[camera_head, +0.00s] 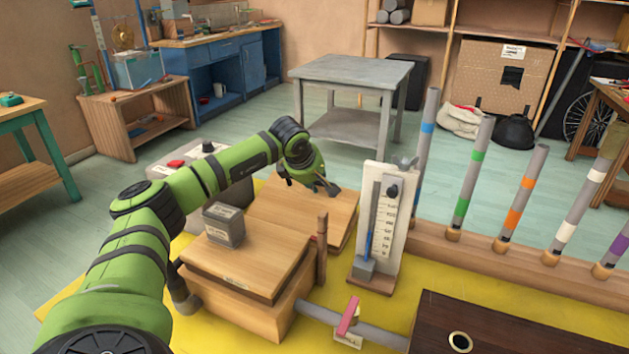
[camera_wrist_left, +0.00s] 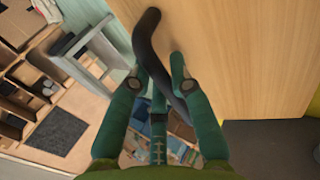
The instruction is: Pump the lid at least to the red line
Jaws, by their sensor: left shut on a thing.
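The wooden lid panel (camera_head: 290,210) lies behind the wooden box (camera_head: 250,268) with a grey block (camera_head: 223,224) on top. My left gripper (camera_head: 325,188) is at the panel's far right corner. In the left wrist view its green fingers (camera_wrist_left: 158,88) are shut around a dark curved handle (camera_wrist_left: 150,45), beside the wooden panel (camera_wrist_left: 240,60). A white gauge board (camera_head: 388,225) with a number scale and a blue pointer stands right of the box. I cannot make out a red line on it. My right gripper is not in view.
A pipe (camera_head: 375,336) with a pink-red lever (camera_head: 348,316) runs from the box towards a dark wooden chest (camera_head: 480,325). Several upright tubes with coloured bands stand in a wooden rail (camera_head: 480,262) at right. A grey control box (camera_head: 200,165) stands behind my arm.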

